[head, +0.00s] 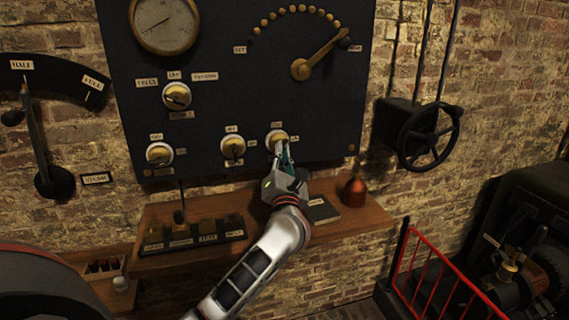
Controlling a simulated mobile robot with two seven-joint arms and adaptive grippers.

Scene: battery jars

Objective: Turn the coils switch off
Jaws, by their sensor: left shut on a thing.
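A dark panel (300,100) on the brick wall carries three round brass switches in its lower part, a left one (160,153), a middle one (232,147) and a right one (277,138). Another switch (177,95) sits above the left one. My right gripper is not in view.
A handwheel (430,137) is on the right, above a red railing (440,270). A brass dial arm (320,55) is higher up.

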